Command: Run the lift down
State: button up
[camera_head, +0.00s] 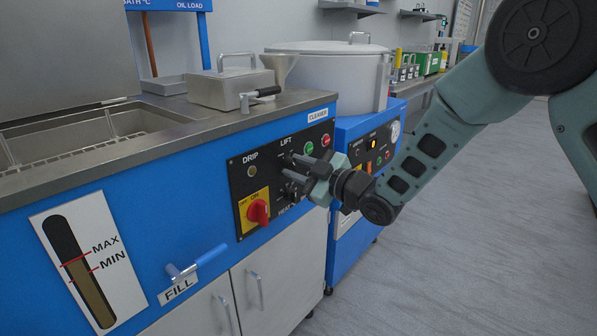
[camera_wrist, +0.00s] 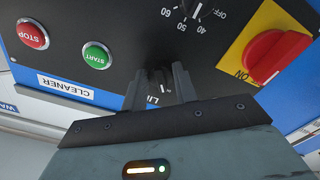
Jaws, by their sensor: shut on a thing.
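The blue cleaner has a black control panel (camera_head: 243,186) on its front. The panel carries a LIFT label, partly covered by the fingers in the wrist view. The lift switch (camera_wrist: 160,78) is a small dark piece with a pale mark, between my fingers in the wrist view; its up or down setting is hard to tell. My gripper (camera_head: 287,167) is at the panel below the LIFT label, and its fingers (camera_wrist: 158,74) are shut on the lift switch. In the head view the fingers hide most of the switch.
A red rotary switch (camera_head: 258,212) on a yellow plate, a heat dial (camera_wrist: 192,10), a green START button (camera_wrist: 97,55) and a red STOP button (camera_wrist: 33,34) are close by. A blue fill valve handle (camera_head: 197,261) sticks out lower left. Clear floor (camera_head: 450,240) lies right.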

dwell(0.3)
jog(key=o, duration=0.9)
jog(key=shift+o, duration=0.2)
jog(key=p+v, duration=0.1)
jog(key=v, duration=1.6)
jog(key=shift+d, duration=0.2)
jog(key=shift+s, duration=0.15)
jog(key=s+d+f+m+g+h, duration=0.1)
jog(key=s+m+g+h, duration=0.5)
jog(key=s, duration=0.8)
jog(key=s+d+f+m+g+h, duration=0.1)
jog(key=s+m+g+h, duration=0.5)
jog(key=s, duration=0.8)
notch_tip(320, 180, up, 25)
jog(key=n+t+h+p, duration=0.1)
jog(key=n+p, duration=0.1)
jog(key=p, duration=2.4)
jog(key=shift+s+d+r+h, duration=0.15)
jog(key=shift+s+d+h, duration=0.1)
jog(key=shift+s+h, duration=0.1)
